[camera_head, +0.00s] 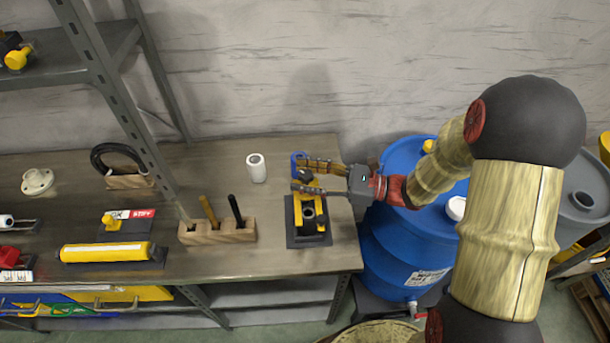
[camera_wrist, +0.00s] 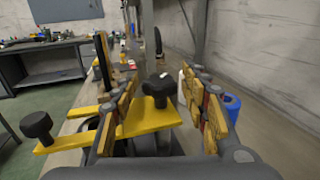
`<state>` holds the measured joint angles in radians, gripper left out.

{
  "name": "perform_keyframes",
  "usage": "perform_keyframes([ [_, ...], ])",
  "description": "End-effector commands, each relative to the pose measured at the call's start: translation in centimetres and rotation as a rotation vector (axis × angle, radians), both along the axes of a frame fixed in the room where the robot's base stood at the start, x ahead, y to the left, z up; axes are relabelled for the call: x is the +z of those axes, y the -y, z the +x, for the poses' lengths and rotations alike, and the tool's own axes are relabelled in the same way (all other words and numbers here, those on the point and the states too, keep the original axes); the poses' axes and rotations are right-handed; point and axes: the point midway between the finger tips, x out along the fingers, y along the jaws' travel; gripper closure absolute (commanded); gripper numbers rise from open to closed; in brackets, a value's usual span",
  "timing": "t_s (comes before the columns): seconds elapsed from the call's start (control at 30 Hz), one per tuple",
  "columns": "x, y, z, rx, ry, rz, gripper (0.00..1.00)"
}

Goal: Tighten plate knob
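The yellow plate (camera_head: 299,210) sits on a dark base (camera_head: 313,241) near the right end of the workbench. In the wrist view the yellow plate (camera_wrist: 145,121) carries a black knob (camera_wrist: 160,87) and a second black knob (camera_wrist: 37,126) at the left. My gripper (camera_head: 305,177) is over the far end of the plate; it also shows in the wrist view (camera_wrist: 148,70). Its two fingers are spread, with the nearer knob between them and visible gaps on both sides. In the head view the fingers partly hide that knob.
A blue cylinder (camera_wrist: 231,107) stands close beside the right finger. A white cylinder (camera_head: 256,168) and a wooden tool block (camera_head: 218,232) stand to the left on the workbench (camera_head: 270,266). A blue drum (camera_head: 395,250) stands beside the bench's right edge, below my arm.

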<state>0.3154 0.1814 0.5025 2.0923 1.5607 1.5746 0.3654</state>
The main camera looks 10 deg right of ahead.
Motion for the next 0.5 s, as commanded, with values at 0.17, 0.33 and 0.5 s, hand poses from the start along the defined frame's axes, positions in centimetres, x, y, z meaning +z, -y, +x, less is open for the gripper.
perform_keyframes([
  [0.17,-0.01,0.01,0.0,0.0,0.0,0.0,0.67],
  [0.33,-0.01,0.01,0.01,0.0,0.0,0.0,0.77],
  [0.5,-0.01,0.01,0.01,0.0,0.0,0.0,0.87],
])
